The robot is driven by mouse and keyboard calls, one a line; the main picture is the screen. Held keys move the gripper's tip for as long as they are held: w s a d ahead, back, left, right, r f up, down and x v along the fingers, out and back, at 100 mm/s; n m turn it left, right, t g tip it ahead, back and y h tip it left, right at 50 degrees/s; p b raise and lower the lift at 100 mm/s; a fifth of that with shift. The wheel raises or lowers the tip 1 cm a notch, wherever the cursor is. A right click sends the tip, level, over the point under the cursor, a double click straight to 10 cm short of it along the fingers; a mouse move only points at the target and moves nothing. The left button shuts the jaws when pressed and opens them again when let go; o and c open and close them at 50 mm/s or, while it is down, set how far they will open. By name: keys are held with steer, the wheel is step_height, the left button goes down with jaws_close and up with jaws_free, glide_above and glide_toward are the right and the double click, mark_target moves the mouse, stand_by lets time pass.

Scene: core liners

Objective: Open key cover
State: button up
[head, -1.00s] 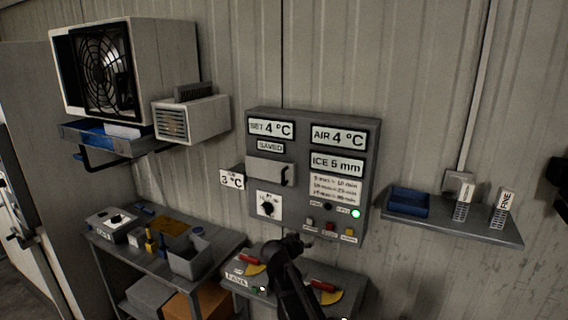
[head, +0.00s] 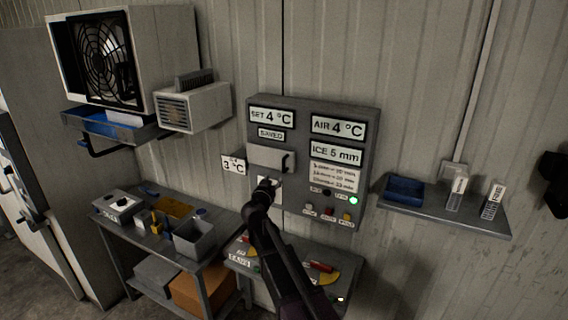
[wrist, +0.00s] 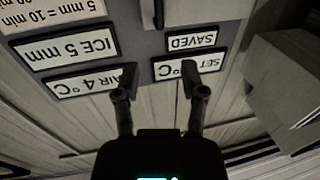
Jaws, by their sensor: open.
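The key cover (head: 265,157) is a grey box-like flap with a dark upright handle (head: 285,162) at its right side, on the left half of the wall control panel (head: 300,118). It looks closed. My gripper (head: 266,184) is just below the cover in the head view, in front of the white knob plate, and hides most of the knob. In the wrist view the panel is upside down; my gripper (wrist: 158,72) has its two fingers apart with nothing between them. The cover (wrist: 200,9) and its handle (wrist: 157,14) show at the top edge there.
A small 3 °C sign (head: 233,164) sits left of the panel. Below are a bench (head: 130,245) with bins and a box with red-handled switches (head: 319,267). A shelf (head: 450,216) with a blue tray (head: 404,189) is at right. A fan unit (head: 160,60) hangs upper left.

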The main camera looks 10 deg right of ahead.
mark_target(283, 163)
steer(key=shift+w, duration=0.1)
steer(key=x, duration=1.3)
steer(key=shift+w+d, duration=0.15)
steer(key=shift+w, duration=0.15)
steer(key=shift+c, duration=0.2)
jaws_close()
